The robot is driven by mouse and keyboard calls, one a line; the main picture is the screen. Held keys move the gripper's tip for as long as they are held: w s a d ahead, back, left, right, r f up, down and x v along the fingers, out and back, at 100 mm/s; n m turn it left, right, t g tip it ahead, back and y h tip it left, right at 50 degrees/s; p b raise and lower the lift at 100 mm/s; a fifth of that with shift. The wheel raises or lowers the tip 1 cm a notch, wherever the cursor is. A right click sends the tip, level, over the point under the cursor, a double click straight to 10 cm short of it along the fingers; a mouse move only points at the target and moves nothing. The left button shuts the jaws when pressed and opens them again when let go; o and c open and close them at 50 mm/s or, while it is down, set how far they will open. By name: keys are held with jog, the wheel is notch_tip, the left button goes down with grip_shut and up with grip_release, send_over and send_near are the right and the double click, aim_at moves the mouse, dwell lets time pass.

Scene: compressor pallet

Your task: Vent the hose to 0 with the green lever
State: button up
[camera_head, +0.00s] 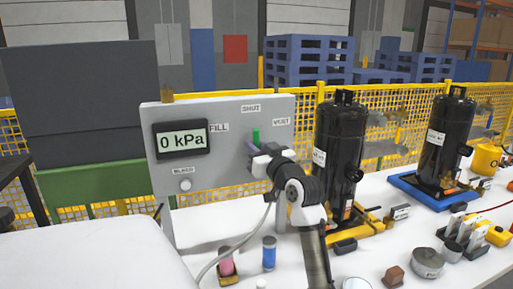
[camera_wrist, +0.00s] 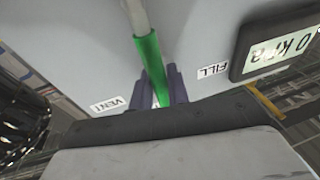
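The green lever (camera_head: 256,136) stands about upright on the grey panel, below the SHUT label (camera_head: 250,108) and between FILL (camera_head: 218,127) and VENT (camera_head: 281,122). The gauge (camera_head: 181,139) reads 0 kPa. My gripper (camera_head: 254,147) is at the lever, seen from behind in the head view. In the wrist view, which shows the panel upside down, the green sleeve (camera_wrist: 150,65) runs between the two dark fingers (camera_wrist: 163,88), one close on each side. The gap looks filled by the lever. The SHUT label is hidden there.
The bleed knob (camera_head: 185,185) is low on the panel. A grey hose (camera_head: 236,248) runs down to the white table. Black compressors (camera_head: 339,150) stand to the right. Pink (camera_head: 226,262) and blue (camera_head: 269,253) cylinders stand in front of the panel.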

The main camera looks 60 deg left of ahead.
jog(key=o, duration=0.4)
jog(key=shift+c, duration=0.2)
jog(key=s+d+f+b, duration=0.1)
jog(key=d+f+b, duration=0.1)
jog(key=d, duration=1.1)
jog(key=shift+d+b, duration=0.3)
jog(key=shift+b, duration=0.3)
jog(key=shift+s, duration=0.1)
